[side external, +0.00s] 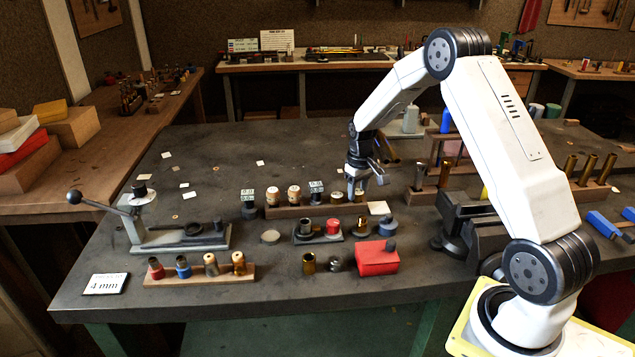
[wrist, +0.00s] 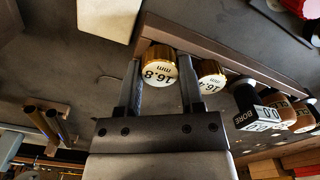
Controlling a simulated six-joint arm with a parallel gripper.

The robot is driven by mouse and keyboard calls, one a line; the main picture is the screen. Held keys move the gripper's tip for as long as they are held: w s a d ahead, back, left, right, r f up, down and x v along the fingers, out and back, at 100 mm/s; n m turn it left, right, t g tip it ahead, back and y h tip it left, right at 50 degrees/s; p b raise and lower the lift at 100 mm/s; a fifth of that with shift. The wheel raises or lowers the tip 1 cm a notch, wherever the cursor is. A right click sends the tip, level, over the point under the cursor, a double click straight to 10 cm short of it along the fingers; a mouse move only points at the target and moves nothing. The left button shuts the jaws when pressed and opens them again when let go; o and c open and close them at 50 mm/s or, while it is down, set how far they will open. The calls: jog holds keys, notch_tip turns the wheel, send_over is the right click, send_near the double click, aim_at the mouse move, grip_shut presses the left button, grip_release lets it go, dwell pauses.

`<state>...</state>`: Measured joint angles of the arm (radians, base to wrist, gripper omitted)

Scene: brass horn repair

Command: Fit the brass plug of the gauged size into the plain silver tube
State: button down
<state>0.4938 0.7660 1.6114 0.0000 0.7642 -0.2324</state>
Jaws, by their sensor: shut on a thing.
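My gripper (side external: 357,192) is at the right end of the wooden plug rack (side external: 330,208), pointing down. In the wrist view its fingers (wrist: 160,88) are closed on a brass plug whose white top reads 16.8 mm (wrist: 159,72). Whether the plug is still seated in the rack cannot be told. A second brass plug (wrist: 211,74), its label partly hidden, stands just right of the fingers. Two more white-topped plugs (side external: 293,195) stand left along the rack. A grey metal tube (side external: 306,227) stands in a small dark tray; it looks like the plain silver tube.
A red-topped piece (side external: 333,226) shares the tray. A red box (side external: 377,258) sits in front, a lever press (side external: 180,235) at left, and a dark vise (side external: 465,225) at right. The bench behind the rack is mostly clear.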

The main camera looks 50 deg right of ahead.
jog(key=shift+r, duration=3.6)
jog(key=w+a+r+n, duration=0.1)
jog(key=a+n, duration=0.2)
jog(key=a, duration=0.6)
jog(key=w+a+r+n, duration=0.1)
jog(key=w+a+n, duration=0.1)
jog(key=a, duration=0.6)
jog(key=shift+w+a+r+n, duration=0.25)
jog(key=shift+a+r+n, duration=0.1)
jog(key=shift+n, duration=0.05)
jog(key=shift+f, duration=0.15)
jog(key=shift+f, duration=2.25)
jog(key=shift+f, duration=1.7)
